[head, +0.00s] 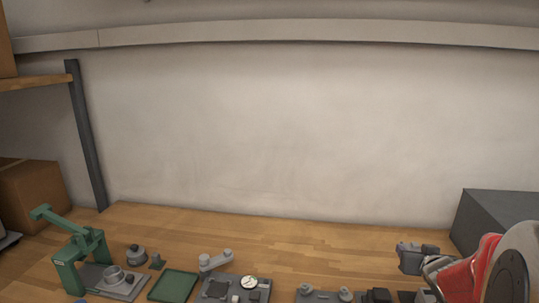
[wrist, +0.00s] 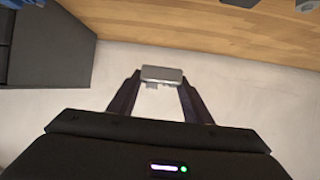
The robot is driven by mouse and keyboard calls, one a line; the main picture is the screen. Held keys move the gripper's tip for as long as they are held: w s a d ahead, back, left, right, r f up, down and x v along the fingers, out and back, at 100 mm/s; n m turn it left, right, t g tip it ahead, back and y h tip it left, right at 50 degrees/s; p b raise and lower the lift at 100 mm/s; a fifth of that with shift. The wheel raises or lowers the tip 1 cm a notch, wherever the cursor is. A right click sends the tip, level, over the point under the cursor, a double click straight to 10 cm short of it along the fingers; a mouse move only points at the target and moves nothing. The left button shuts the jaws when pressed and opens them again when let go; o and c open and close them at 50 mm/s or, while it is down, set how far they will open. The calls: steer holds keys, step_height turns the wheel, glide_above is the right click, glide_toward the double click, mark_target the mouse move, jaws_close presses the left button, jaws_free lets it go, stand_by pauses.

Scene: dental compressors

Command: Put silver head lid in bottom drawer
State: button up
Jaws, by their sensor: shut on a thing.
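My gripper (wrist: 162,90) shows in the wrist view with its two dark fingers shut on a small silver-grey piece, which looks like the silver head lid (wrist: 162,74). The lid is held at the fingertips, clear of the table, with the pale wall behind it. A dark grey box-shaped unit (wrist: 45,50) is at the upper left of the wrist view. A dark grey box (head: 503,218) also stands at the right in the head view. I cannot make out an open drawer in either view.
The wooden bench (head: 300,238) holds a green press (head: 72,262), a green tray (head: 174,286), a gauge plate (head: 236,290) and several small grey parts along the front. A cardboard box (head: 32,193) is at the left. The bench's back middle is clear.

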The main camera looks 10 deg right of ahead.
steer(key=w+a+f+n+y, duration=0.1)
steer(key=w+a+f, duration=0.1)
steer(key=a, duration=0.9)
steer(key=w+a+f+n+y, duration=0.2)
steer(key=w+a, duration=0.2)
steer(key=a, duration=0.7)
steer(key=w+a+f+n+t+y, duration=0.1)
steer(key=w+a+f, duration=0.1)
steer(key=a, duration=0.9)
steer(key=shift+w+a+f+y, duration=0.2)
steer(key=shift+w+f+y, duration=0.2)
steer(key=shift+w, duration=0.1)
steer(key=shift+s+r, duration=0.1)
